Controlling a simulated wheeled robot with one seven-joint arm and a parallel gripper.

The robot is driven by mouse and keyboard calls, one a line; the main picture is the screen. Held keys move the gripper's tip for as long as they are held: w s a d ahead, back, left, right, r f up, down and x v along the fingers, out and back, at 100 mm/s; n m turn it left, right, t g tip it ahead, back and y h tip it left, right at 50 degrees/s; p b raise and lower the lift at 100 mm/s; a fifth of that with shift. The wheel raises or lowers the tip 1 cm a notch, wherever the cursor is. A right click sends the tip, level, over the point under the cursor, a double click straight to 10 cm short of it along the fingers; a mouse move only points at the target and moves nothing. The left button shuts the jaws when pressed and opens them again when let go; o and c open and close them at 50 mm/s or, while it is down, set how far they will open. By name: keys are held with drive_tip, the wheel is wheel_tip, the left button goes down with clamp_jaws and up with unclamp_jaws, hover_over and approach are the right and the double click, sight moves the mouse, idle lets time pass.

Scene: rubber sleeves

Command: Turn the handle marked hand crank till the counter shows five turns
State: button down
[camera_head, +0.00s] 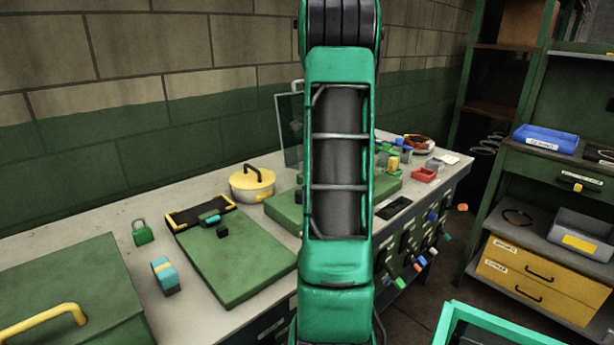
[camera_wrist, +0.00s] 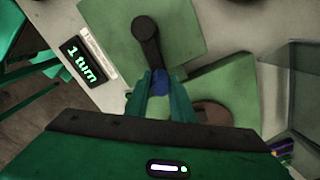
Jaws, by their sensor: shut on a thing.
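The hand crank's black arm (camera_wrist: 147,40) is on a green plate (camera_wrist: 185,25) in the wrist view. It runs from a round hub near the top down to a blue handle knob (camera_wrist: 160,82). My gripper (camera_wrist: 160,84) is shut on this knob, with one green finger on each side. In the head view my arm hides the crank and my gripper.
A clear panel (camera_head: 289,130) stands behind. Shelves are at right.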

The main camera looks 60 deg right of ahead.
drive_tip(key=shift+s+a+m, duration=0.5)
drive_tip(key=shift+s+m, duration=0.05)
drive_tip(key=shift+m, duration=0.5)
drive_tip(key=shift+s+a+m, duration=0.45)
drive_tip(key=shift+s+m, duration=0.1)
drive_tip(key=shift+m, duration=0.5)
drive_tip(key=c, duration=1.5)
unclamp_jaws()
drive_tip(key=shift+a, duration=0.1)
drive_tip(key=shift+c, duration=0.2)
drive_tip(key=shift+s, duration=0.1)
wheel_tip(320, 180, up, 11)
drive_tip(key=shift+f, duration=0.1)
